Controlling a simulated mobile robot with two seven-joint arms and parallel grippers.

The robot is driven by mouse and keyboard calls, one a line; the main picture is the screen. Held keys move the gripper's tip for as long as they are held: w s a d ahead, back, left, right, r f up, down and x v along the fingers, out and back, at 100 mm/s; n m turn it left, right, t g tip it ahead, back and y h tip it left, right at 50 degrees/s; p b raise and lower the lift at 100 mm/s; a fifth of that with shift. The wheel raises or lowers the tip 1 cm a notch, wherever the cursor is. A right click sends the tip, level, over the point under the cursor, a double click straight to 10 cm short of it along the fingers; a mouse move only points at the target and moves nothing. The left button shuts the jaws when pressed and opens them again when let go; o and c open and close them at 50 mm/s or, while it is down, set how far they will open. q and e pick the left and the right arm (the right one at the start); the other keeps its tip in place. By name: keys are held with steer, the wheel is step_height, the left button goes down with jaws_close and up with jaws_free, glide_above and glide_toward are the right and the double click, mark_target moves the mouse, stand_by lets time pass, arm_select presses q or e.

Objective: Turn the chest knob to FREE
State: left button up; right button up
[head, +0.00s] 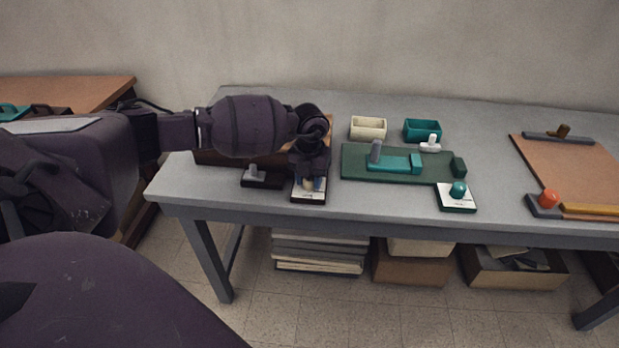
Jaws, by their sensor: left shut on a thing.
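My left arm reaches in from the left over the grey table. My left gripper (311,184) points down at the table's front edge and is shut on a small pale knob (309,185). The knob sits on a small dark-edged plate with a white face (308,198), and the fingers hide most of it. I cannot read the plate's marks or tell which way the knob points. A brown wooden chest (207,158) stands behind, mostly covered by my arm. My right gripper is not in view.
A dark block with a grey handle (256,177) is left of the plate. A green board with a teal slider (402,163) and a plate with a teal knob (458,190) lie to the right. Cream (368,127) and teal (422,130) trays stand behind. A brown board (575,165) lies far right.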

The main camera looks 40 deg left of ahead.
arm_select(q)
steer(key=o, duration=0.9)
steer(key=shift+r, duration=0.2)
step_height(320, 180, up, 9)
steer(key=shift+r+p, duration=0.15)
steer(key=shift+p, duration=0.75)
steer(key=shift+r, duration=0.6)
